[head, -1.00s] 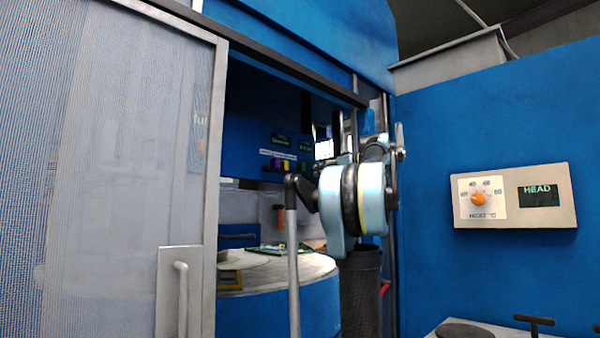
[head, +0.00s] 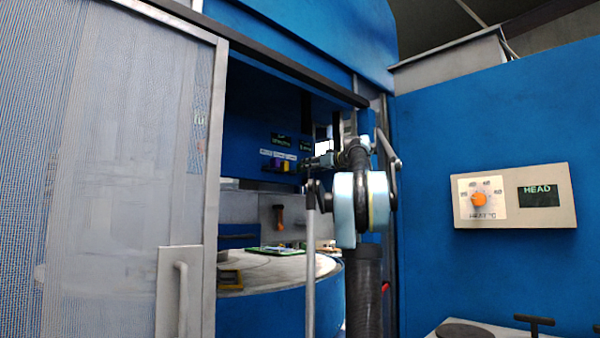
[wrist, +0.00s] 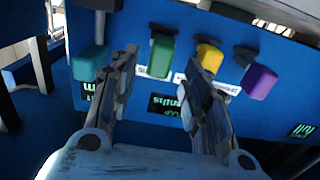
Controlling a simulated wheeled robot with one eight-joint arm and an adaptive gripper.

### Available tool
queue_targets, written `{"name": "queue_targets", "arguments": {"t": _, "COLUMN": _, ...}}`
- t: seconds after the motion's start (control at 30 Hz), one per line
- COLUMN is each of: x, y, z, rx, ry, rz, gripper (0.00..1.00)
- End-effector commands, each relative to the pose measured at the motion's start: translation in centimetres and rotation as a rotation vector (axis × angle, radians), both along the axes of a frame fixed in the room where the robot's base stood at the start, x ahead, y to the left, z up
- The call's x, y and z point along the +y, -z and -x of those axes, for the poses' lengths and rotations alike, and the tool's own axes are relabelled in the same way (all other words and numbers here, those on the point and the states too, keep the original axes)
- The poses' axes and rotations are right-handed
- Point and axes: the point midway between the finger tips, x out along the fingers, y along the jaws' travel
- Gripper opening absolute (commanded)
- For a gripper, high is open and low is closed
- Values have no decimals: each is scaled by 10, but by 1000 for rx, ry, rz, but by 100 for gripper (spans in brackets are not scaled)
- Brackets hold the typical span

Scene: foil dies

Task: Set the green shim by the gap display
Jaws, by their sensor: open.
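In the wrist view the green shim (wrist: 161,56) is a block hanging from a dark mount on the blue panel. My gripper (wrist: 162,62) is open, with its fingertips on either side of the green shim in the picture and visible space at each side. Whether the shim lies at fingertip depth is unclear. In the head view my gripper (head: 320,162) is inside the machine opening, beside the small coloured blocks (head: 280,165).
Teal (wrist: 88,64), yellow (wrist: 209,57) and purple (wrist: 259,82) blocks flank the green one closely. The mesh door (head: 120,180) stands left of the opening. A round table (head: 290,268) lies below.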

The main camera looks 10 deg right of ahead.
Motion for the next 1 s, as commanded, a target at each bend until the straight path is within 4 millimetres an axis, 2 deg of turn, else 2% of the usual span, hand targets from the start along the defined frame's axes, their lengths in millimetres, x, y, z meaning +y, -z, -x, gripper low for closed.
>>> {"name": "queue_targets", "arguments": {"t": 0.1, "x": 13, "y": 0, "z": -17, "rx": 0, "ry": -3, "rz": 0, "gripper": 43}}
{"name": "queue_targets", "arguments": {"t": 0.33, "x": 30, "y": 0, "z": -40, "rx": 0, "ry": -1, "rz": 0, "gripper": 43}}
{"name": "queue_targets", "arguments": {"t": 0.77, "x": 35, "y": 0, "z": -48, "rx": 0, "ry": 0, "rz": 0, "gripper": 43}}
{"name": "queue_targets", "arguments": {"t": 0.8, "x": 35, "y": 0, "z": -48, "rx": 0, "ry": 0, "rz": 0, "gripper": 41}}
{"name": "queue_targets", "arguments": {"t": 0.9, "x": 35, "y": 0, "z": -48, "rx": 0, "ry": 0, "rz": 0, "gripper": 18}}
{"name": "queue_targets", "arguments": {"t": 1.0, "x": 35, "y": 0, "z": -48, "rx": 0, "ry": 0, "rz": 0, "gripper": 0}}
